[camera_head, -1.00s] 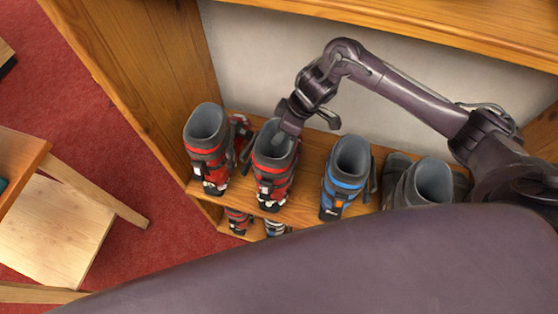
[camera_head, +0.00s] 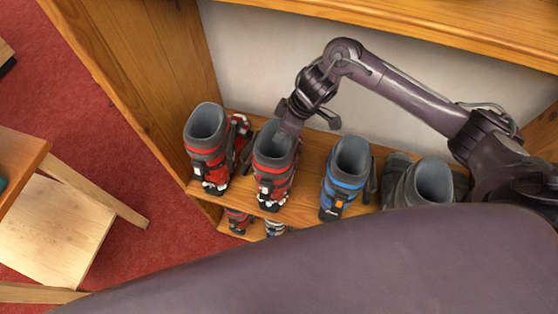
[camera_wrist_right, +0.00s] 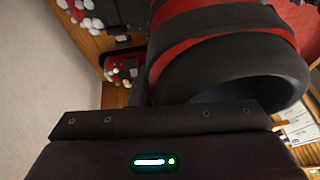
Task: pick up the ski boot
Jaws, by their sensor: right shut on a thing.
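Several ski boots stand upright in a row on a wooden shelf. My right gripper (camera_head: 286,120) is at the top of the second boot from the left, a red and grey ski boot (camera_head: 272,172), and is shut on its cuff. In the right wrist view the dark cuff and red bands of this boot (camera_wrist_right: 235,60) fill the upper right, right at the gripper. The fingertips are hidden there. My left gripper is not in view.
Another red boot (camera_head: 208,150) stands close on the left, and a blue boot (camera_head: 347,178) on the right. A dark grey boot (camera_head: 428,184) is further right. The upper shelf (camera_head: 430,25) overhangs behind. A wooden chair (camera_head: 55,225) stands on red carpet at left.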

